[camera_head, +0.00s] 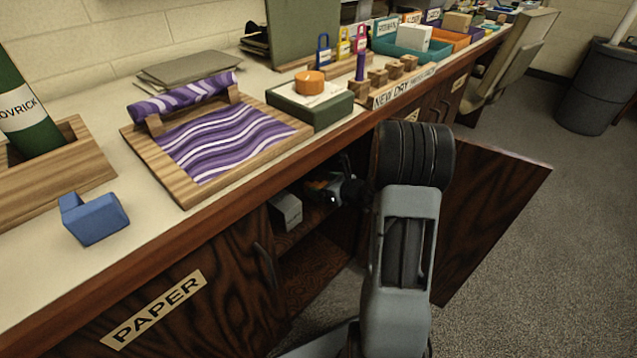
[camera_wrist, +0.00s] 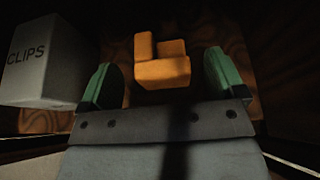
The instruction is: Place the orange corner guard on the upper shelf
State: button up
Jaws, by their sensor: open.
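The orange corner guard (camera_wrist: 162,70) is an L-shaped block inside the dark cabinet. In the wrist view it is centred between and slightly beyond my gripper's green fingertips (camera_wrist: 162,84), with a gap on both sides. My gripper is open around or just short of it; I cannot tell how deep the guard sits. In the head view my gripper (camera_head: 335,190) reaches into the open cabinet at the level of the upper shelf (camera_head: 303,228), with a small bit of orange (camera_head: 314,185) at its tip. The guard's underside is hidden.
A grey box marked CLIPS (camera_wrist: 40,62) stands left of the guard; it also shows in the head view (camera_head: 286,210). The open cabinet door (camera_head: 490,215) is right of my arm. The closed PAPER door (camera_head: 170,300) is left. The counter edge (camera_head: 230,195) overhangs the opening.

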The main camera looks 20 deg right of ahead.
jog(key=p+v, duration=0.2)
jog(key=v, duration=0.7)
dwell(0.4)
